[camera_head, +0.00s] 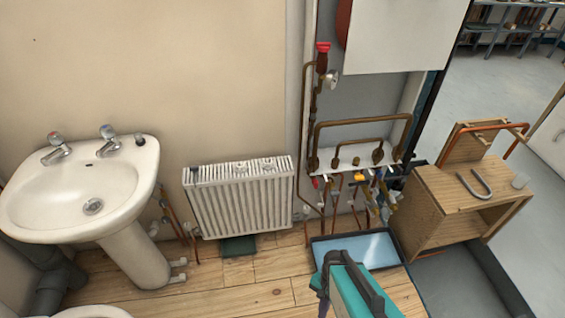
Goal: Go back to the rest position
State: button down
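My gripper is not recognisable in the head view. A teal and dark grey object (352,290) with a dark bar along its top is cut off by the bottom edge; I cannot tell what it is. No arm pose can be read from this view.
A white sink (80,190) stands left of a white radiator (240,200). Copper pipework (360,122) and a boiler casing (405,35) are on the wall. A blue tray (375,250) lies on the floor. A wooden stand (450,210) at right bears a grey U-shaped pipe (475,188).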

jog(key=shift+s+d+r+n+g+h, duration=0.2)
jog(key=shift+s+d+r+n, duration=0.35)
jog(key=shift+n, duration=0.85)
jog(key=shift+s+d+r+n+g+h, duration=0.25)
jog(key=shift+s+n, duration=0.6)
jog(key=shift+n, duration=0.55)
jog(key=shift+s+d+r+n+g+h, duration=0.15)
jog(key=shift+s+d+r+n, duration=0.45)
jog(key=shift+n, duration=0.8)
jog(key=shift+s+a+f, duration=0.1)
jog(key=shift+a, duration=0.15)
